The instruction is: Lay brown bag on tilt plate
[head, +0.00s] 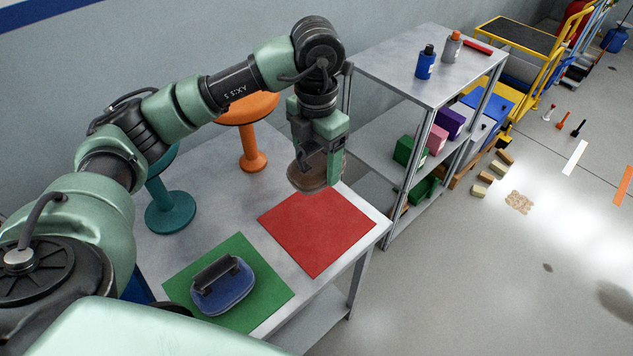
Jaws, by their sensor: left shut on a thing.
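The brown bag (306,178) is a rounded brown thing at the far edge of the red mat (318,232). My left gripper (320,166) points down and is shut on the bag's top, hiding part of it. I cannot tell whether the bag touches the surface below. An orange round-topped stand (252,150) and a teal round-topped stand (170,208) are on the table behind my left arm. I cannot tell which, if either, is the tilt plate. My right gripper is not in view.
A metal shelf (395,68) with bottles and coloured boxes stands close on the right. The red mat's near part is clear.

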